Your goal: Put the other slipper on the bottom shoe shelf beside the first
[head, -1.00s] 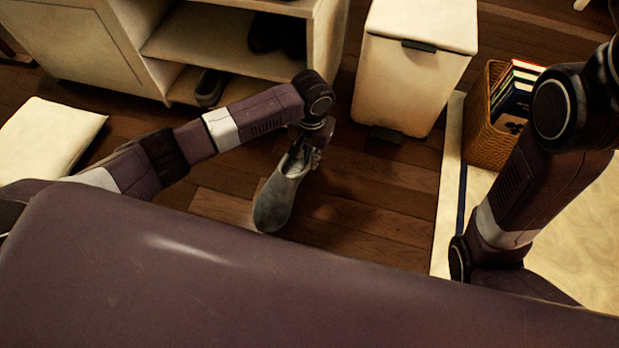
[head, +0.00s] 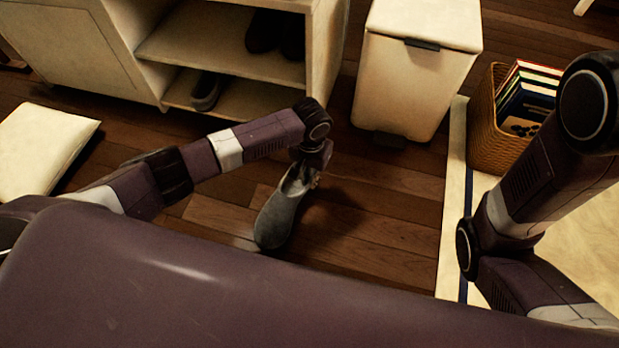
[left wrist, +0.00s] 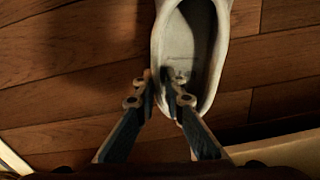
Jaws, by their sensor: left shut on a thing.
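A grey slipper (head: 280,212) hangs from my left gripper (head: 308,172) above the wooden floor, in front of the shoe cabinet. In the left wrist view my left gripper (left wrist: 167,88) is shut on the left side wall of this slipper (left wrist: 215,60), one finger inside the opening and one outside. The other slipper (head: 207,92) rests on the bottom shelf (head: 245,100) of the cabinet, toward its left end. Bare shelf shows to the right of it. My right gripper is out of view; only my right arm shows.
Dark shoes (head: 275,35) stand on the shelf above. A white pedal bin (head: 410,80) is right of the cabinet, and a wicker basket (head: 487,135) with books is farther right. A pale cushion (head: 45,150) lies on the floor at left. Wooden floor (head: 385,215) is open below the bin.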

